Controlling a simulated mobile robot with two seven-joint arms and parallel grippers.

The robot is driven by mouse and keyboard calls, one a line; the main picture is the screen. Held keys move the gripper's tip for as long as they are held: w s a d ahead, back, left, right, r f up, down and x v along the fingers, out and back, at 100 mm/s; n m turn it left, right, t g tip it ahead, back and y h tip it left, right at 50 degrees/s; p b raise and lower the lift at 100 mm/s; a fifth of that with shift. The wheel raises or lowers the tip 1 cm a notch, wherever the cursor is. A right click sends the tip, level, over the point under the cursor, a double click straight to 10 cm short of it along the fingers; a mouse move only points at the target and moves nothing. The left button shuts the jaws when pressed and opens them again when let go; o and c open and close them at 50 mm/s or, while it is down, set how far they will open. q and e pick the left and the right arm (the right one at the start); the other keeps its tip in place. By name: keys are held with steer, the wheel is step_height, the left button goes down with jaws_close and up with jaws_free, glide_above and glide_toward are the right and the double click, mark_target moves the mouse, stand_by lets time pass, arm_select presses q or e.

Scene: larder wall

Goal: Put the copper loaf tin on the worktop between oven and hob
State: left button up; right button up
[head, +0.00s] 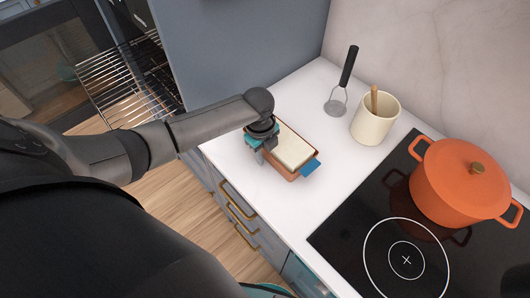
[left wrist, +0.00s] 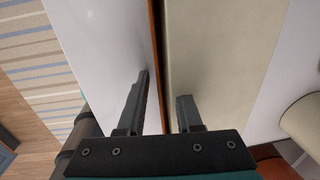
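The copper loaf tin (head: 282,169), filled with something pale cream, rests on the white worktop (head: 235,180) between the oven and the hob. A blue tab shows at its near right end. My left gripper (head: 263,148) is at the tin's left end. In the left wrist view my left gripper (left wrist: 164,102) has its fingers apart, one on each side of the tin's thin copper rim (left wrist: 155,50). One finger is outside the wall and the other is over the cream filling (left wrist: 205,60). I see no firm grip on the rim. My right gripper is out of view.
The black hob (head: 340,235) carries an orange pot (head: 455,190). A cream utensil jar (head: 374,120) and a masher (head: 345,80) are at the back. The oven's wire rack (head: 120,80) sticks out at the left. Worktop is clear around the tin.

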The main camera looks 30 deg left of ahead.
arm_select(q)
steer(key=shift+r, duration=0.7)
step_height(320, 180, up, 11)
steer(key=s+p, duration=0.1)
steer(key=shift+a+p, duration=0.2)
steer(key=shift+p, duration=0.2)
